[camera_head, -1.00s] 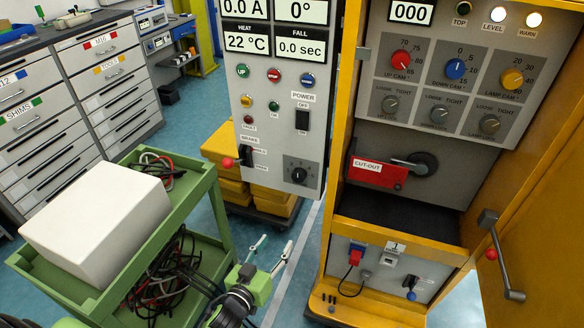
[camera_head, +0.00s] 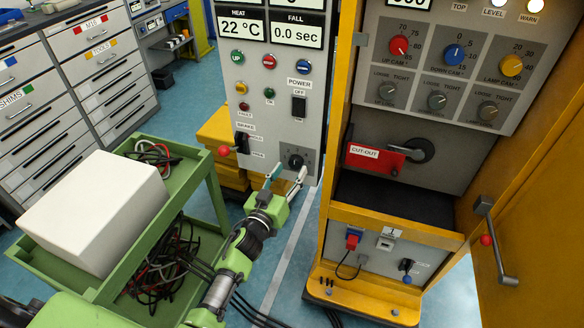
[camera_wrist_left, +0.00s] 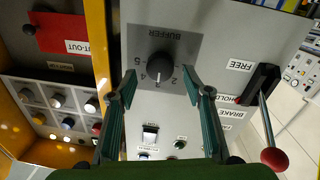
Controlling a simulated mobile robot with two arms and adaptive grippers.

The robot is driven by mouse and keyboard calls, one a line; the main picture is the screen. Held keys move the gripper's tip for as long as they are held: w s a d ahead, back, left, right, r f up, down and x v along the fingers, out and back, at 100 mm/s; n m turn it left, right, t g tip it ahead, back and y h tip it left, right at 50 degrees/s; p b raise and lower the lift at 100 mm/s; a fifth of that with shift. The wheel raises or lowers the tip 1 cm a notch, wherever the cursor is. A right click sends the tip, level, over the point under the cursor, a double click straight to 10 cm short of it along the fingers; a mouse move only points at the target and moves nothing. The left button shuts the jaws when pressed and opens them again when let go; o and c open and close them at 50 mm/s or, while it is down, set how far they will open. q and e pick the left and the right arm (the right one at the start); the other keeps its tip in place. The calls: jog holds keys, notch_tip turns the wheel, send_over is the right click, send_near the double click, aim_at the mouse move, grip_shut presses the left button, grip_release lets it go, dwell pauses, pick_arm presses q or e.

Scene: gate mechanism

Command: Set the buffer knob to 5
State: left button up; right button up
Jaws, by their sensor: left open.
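The buffer knob (camera_head: 295,161) is a black dial low on the grey control panel (camera_head: 262,110). In the left wrist view the black knob (camera_wrist_left: 161,66) sits on a grey plate with an upside-down BUFFER label and digits around it. Its white mark points toward the lower digits, near 3 or 4; I cannot read it exactly. My left gripper (camera_head: 287,177) is open just in front of and below the knob. In the left wrist view its two green fingers (camera_wrist_left: 163,88) stand on either side of the knob, apart from it. My right gripper is not in view.
A brake lever with a red ball (camera_wrist_left: 274,157) is right of the fingers in the wrist view. The yellow cabinet (camera_head: 345,215) with its red cut-out plate (camera_head: 374,158) stands right of the panel. A green cart with a white box (camera_head: 93,213) stands at left.

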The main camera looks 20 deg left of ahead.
aim_at(296, 163)
pick_arm(q)
jog(key=shift+w+d, duration=0.1)
jog(key=shift+w, duration=1.1)
jog(key=c, duration=1.1)
